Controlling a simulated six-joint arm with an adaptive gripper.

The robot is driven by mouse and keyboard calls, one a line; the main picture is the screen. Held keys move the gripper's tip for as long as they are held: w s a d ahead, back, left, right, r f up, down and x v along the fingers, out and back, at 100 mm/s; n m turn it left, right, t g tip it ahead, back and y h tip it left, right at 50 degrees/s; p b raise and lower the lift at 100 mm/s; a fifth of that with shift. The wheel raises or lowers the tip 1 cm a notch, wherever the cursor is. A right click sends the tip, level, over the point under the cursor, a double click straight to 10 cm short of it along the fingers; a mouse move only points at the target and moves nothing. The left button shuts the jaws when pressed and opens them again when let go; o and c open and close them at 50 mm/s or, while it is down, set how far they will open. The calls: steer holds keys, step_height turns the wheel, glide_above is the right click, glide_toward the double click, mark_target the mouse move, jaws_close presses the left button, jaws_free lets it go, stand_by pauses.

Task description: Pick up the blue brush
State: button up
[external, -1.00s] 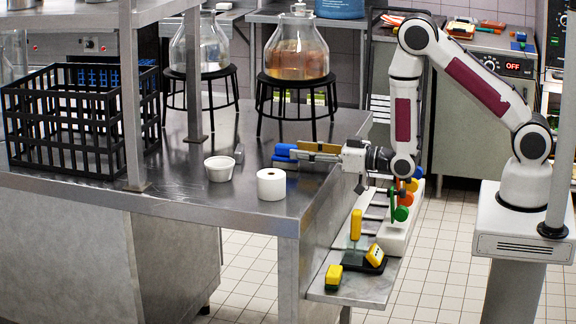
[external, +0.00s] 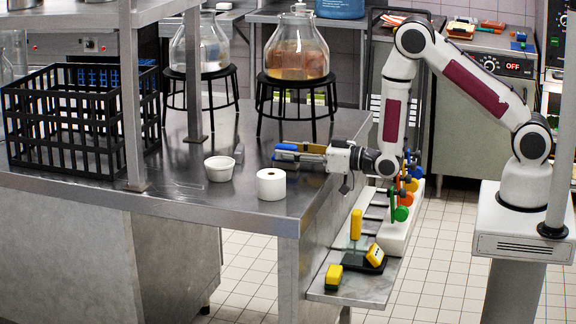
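The blue brush (external: 285,147) is at the right part of the steel table, in front of the nearer black stool. Its blue end shows at the tip of my gripper, and the rest is partly covered. My gripper (external: 298,153) reaches in from the right, low over the table, with its grey fingers pointing left alongside the brush. The fingers overlap the brush in this view. Whether they are closed on it or only beside it is too small to tell.
A white bowl (external: 219,168) and a white roll (external: 271,184) stand left of my gripper, near the front edge. Black crates (external: 75,150) are further left. Glass jars stand on black stools (external: 297,112) behind. A lower side shelf (external: 350,290) holds yellow and green items.

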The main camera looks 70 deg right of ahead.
steer(key=shift+w, duration=0.95)
jaws_close()
